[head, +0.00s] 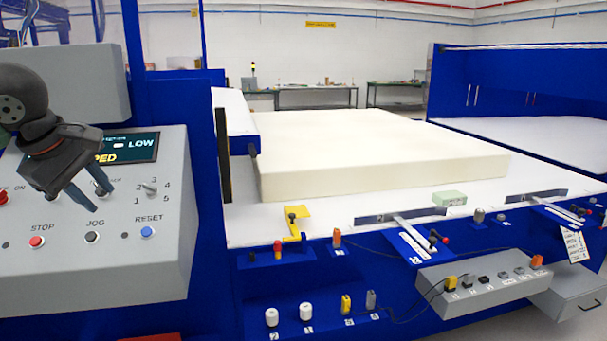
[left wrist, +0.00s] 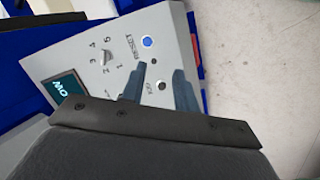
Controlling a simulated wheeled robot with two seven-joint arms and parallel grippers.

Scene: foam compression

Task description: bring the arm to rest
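My left gripper (head: 103,201) hangs in front of the grey control panel (head: 120,275) at the left of the head view. Its two fingers are apart with nothing between them, and they show in the left wrist view (left wrist: 163,80) too. The fingertips are near the dial (head: 150,188) and above the black JOG button (head: 92,237); I cannot tell how far they are from the panel. The blue RESET button (head: 148,232) and red STOP button (head: 37,241) are uncovered. My right gripper is not in view.
A large cream foam block (head: 370,150) lies on the white table (head: 290,235) right of the panel. A small green block (head: 449,198) sits near its front edge. Yellow and blue fixtures line that edge. A grey switch box (head: 480,283) is mounted below.

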